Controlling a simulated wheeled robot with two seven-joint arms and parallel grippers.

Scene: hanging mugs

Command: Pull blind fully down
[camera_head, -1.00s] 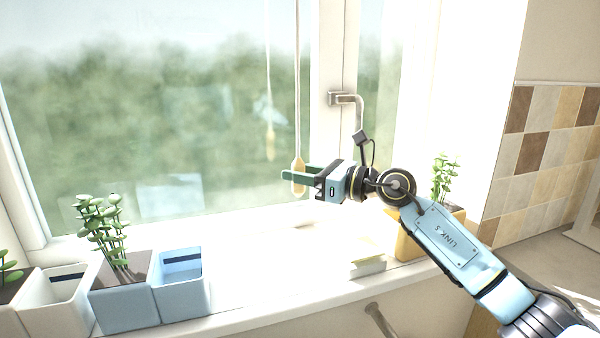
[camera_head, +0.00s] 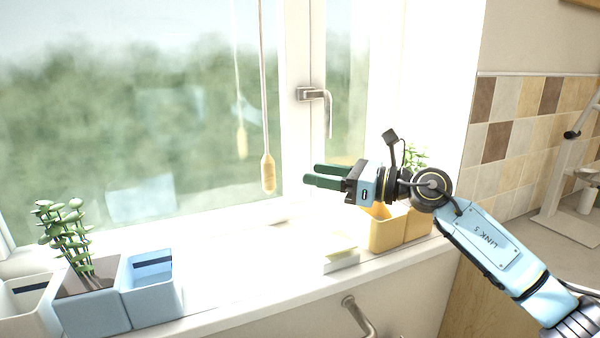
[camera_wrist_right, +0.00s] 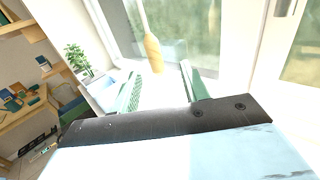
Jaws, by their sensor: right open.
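The blind's pull cord (camera_head: 263,70) hangs in front of the window and ends in a tan wooden handle (camera_head: 268,173). The handle hangs free, and its reflection shows in the glass to its left. My right gripper (camera_head: 310,175) is open and empty, to the right of the handle and apart from it, with its green fingers pointing left. In the right wrist view the handle (camera_wrist_right: 153,53) shows beyond the gap between the open fingers (camera_wrist_right: 160,85). The blind itself is out of view above. My left gripper is not in view.
Blue planters (camera_head: 150,287) with a plant stand at the left of the white sill (camera_head: 225,265). A yellow planter (camera_head: 388,232) stands below my right wrist, and a small book stack (camera_head: 341,259) lies near the sill's front. A window latch (camera_head: 315,95) is above the gripper.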

